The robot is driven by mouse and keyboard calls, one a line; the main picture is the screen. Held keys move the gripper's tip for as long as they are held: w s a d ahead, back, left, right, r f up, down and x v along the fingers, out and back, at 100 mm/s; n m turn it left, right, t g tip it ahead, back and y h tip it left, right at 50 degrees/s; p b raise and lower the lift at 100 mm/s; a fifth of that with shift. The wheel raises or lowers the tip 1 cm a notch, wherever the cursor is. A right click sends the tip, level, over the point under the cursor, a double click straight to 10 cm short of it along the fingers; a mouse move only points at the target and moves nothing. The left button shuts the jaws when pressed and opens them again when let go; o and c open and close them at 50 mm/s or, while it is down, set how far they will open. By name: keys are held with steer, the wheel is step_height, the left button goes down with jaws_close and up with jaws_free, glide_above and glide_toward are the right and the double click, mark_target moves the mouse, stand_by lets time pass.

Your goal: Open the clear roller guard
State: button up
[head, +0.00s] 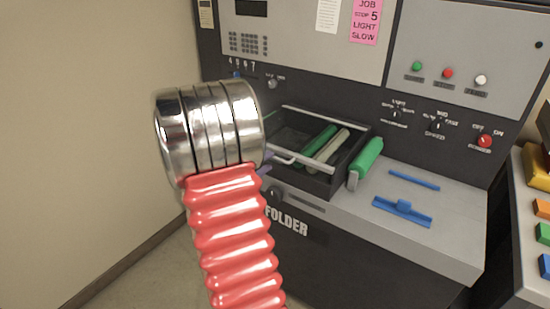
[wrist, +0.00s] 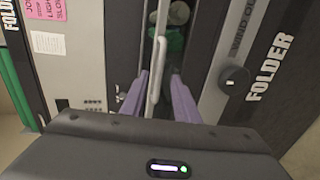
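The clear roller guard shows in the head view mainly by its pale handle (head: 287,157) at the front of the dark roller box (head: 332,184). Its transparent pane is hard to make out, so I cannot tell its angle. Green and pale rollers (head: 328,146) lie in the box. In the wrist view the handle (wrist: 154,78) runs lengthwise between the two purple fingers of my gripper (wrist: 161,82). The fingers are apart, with a gap visible on either side of the handle. In the head view my arm hides most of the gripper; only a bit of purple shows.
A green roller (head: 366,160) lies beside the box on the grey ledge (head: 440,237), with blue parts (head: 402,211) further right. A dark knob (head: 275,196) sits on the front below the box. Buttons and switches (head: 447,73) line the panel above. A wall stands at left.

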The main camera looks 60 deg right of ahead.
mark_target(274, 158)
steer(key=shift+x, duration=2.7)
steer(key=shift+f, duration=0.1)
steer(key=c, duration=0.6)
steer(key=shift+a+f, duration=0.1)
jaws_close()
steer(key=shift+f, duration=0.1)
steer(key=shift+s+d, duration=0.2)
steer(key=shift+d, duration=0.1)
steer(key=shift+w+a, duration=0.1)
steer(key=shift+a, duration=0.2)
steer(key=shift+w+a+r, duration=0.1)
steer(key=shift+w+r, duration=0.05)
steer(key=shift+r, duration=0.25)
